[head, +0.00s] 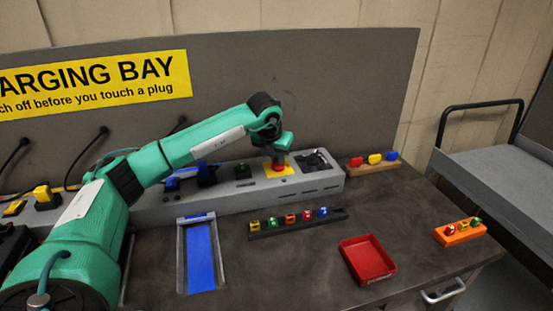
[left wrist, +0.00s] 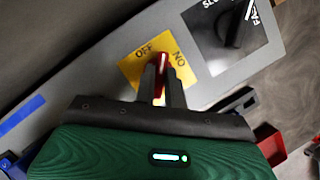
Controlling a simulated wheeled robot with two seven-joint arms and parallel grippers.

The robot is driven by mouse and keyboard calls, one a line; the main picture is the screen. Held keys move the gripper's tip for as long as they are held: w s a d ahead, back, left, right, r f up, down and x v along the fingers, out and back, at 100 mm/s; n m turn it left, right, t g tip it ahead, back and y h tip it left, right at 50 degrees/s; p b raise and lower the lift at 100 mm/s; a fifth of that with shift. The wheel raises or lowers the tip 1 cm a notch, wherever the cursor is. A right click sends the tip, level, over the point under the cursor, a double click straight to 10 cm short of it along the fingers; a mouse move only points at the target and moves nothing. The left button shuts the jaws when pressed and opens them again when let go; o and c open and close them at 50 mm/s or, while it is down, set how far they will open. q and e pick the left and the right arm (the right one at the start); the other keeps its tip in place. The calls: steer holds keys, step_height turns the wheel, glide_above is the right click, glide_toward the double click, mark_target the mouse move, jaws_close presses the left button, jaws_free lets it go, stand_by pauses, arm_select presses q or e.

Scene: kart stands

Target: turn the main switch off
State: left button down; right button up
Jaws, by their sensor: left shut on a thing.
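The main switch is a red handle (left wrist: 164,59) on a yellow plate (left wrist: 132,68), marked OFF and ON in the left wrist view. My left gripper (head: 277,161) reaches down onto the switch. In the left wrist view my left gripper's fingers (left wrist: 161,77) are shut on the red handle. The handle's visible end lies between the words OFF and ON; I cannot tell its exact setting. My right gripper is not in view.
A black dial (left wrist: 236,32) sits beside the switch on the grey console (head: 222,186). Plugs and cables are at left. A blue-floored tray (head: 201,258), a rack of small karts (head: 264,233), a red tray (head: 353,263) and an orange block (head: 453,236) are on the dark table.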

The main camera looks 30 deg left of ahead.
arm_select(q)
steer(key=n+y+b, duration=0.1)
steer(key=n, duration=0.2)
steer(key=shift+d+n, duration=0.15)
steer(key=shift+n, duration=0.25)
steer(key=shift+w+r+n+g+y+b, duration=0.15)
steer(key=shift+n+g+y, duration=0.3)
steer(key=shift+n, duration=0.65)
steer(key=shift+s+f+n+g+y+b, duration=0.15)
steer(key=shift+n+g+y, duration=0.25)
steer(key=shift+n, duration=0.7)
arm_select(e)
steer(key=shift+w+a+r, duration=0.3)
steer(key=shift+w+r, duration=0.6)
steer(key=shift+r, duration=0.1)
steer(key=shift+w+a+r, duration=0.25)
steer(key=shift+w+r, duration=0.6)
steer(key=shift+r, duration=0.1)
arm_select(q)
steer(key=shift+w+r, duration=0.1)
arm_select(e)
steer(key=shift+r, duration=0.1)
arm_select(q)
steer(key=c, duration=1.5)
jaws_free()
steer(key=shift+o, duration=0.2)
steer(key=shift+d, duration=0.1)
